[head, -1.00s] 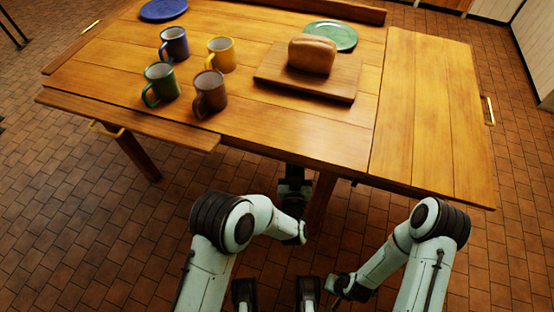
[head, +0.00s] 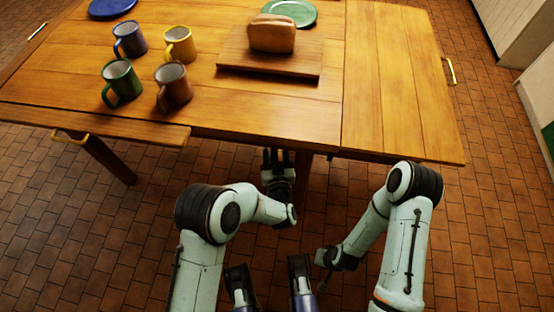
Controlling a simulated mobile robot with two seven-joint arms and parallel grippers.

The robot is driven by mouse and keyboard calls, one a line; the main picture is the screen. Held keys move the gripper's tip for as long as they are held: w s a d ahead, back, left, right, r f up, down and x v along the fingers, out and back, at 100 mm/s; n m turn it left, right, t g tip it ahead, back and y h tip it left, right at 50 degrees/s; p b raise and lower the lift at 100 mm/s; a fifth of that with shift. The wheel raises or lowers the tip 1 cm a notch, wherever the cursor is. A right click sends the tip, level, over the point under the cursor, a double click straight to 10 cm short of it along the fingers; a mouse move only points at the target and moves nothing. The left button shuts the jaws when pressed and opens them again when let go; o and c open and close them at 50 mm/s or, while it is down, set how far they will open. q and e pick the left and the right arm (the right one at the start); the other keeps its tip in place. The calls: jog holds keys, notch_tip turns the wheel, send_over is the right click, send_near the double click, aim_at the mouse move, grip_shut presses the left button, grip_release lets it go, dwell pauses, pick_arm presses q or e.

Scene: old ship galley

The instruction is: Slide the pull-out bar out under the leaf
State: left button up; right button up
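The wooden leaf (head: 390,85) is raised level at the right of the table (head: 265,115). A dark strip shows below its front edge near the seam, but I cannot make out a pull-out bar; the underside is hidden by the top. My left gripper (head: 277,158) points away from me at the table's front edge, left of the seam. Its fingers look apart, with nothing visible between them; the tips are close to the edge and partly in shadow. My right gripper (head: 324,257) is low in front of the table, dark and side-on, clear of the leaf.
Several mugs, a bread loaf (head: 272,34) on a board (head: 250,60), a green plate (head: 305,12) and a blue plate (head: 112,6) are on the table. A table leg (head: 301,175) stands beside my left gripper.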

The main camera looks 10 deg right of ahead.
pick_arm(q)
jog(key=s+a+p, duration=0.1)
jog(key=s+p, duration=0.1)
jog(key=s, duration=1.1)
jog(key=shift+p, duration=0.35)
pick_arm(e)
jog(key=w+a+r+t, duration=0.1)
jog(key=w+r, duration=0.4)
jog(key=shift+t, duration=0.4)
jog(key=shift+f, duration=0.1)
